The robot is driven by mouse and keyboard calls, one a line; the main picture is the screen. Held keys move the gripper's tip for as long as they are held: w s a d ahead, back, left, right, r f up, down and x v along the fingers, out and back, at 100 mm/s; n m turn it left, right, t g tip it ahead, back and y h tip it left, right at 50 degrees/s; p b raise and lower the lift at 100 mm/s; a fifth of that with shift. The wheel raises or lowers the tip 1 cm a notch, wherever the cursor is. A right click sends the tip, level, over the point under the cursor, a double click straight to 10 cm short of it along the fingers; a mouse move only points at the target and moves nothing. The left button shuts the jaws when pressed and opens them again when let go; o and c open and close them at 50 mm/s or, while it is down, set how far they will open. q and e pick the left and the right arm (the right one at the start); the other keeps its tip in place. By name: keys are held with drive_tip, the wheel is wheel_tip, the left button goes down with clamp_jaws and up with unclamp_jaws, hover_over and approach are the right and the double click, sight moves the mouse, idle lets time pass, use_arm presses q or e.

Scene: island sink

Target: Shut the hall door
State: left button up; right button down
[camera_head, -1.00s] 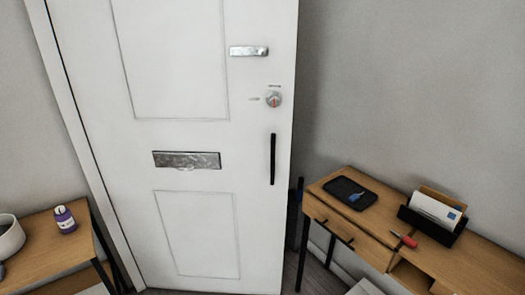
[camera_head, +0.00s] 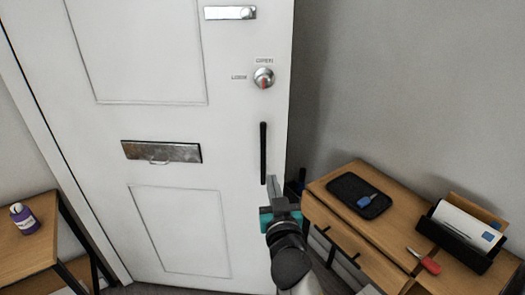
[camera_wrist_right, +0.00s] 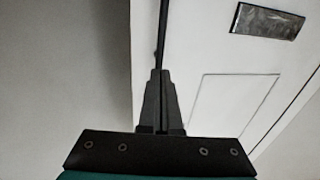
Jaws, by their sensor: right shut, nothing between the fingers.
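The white hall door (camera_head: 90,130) fills the left and middle of the head view. Its right edge stands clear against the grey wall with no frame beside it, so it looks ajar. A black vertical pull handle (camera_head: 263,153) is near that edge. My right gripper (camera_head: 272,182) is shut and empty, its tips at the lower end of the handle in the head view. In the right wrist view the shut fingers (camera_wrist_right: 160,76) line up with the handle (camera_wrist_right: 162,35); I cannot tell if they touch. My left gripper is out of view.
A wooden desk (camera_head: 335,215) stands right of the door, with a black tray (camera_head: 358,195), a red-handled tool (camera_head: 424,261) and a letter holder (camera_head: 470,235). A small table (camera_head: 30,250) with a purple bottle (camera_head: 24,218) is at left. A round lock knob (camera_head: 263,78) sits above the handle.

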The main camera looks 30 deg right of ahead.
sight(264, 146)
drive_tip(key=x, duration=1.3)
drive_tip(key=shift+w, duration=0.3)
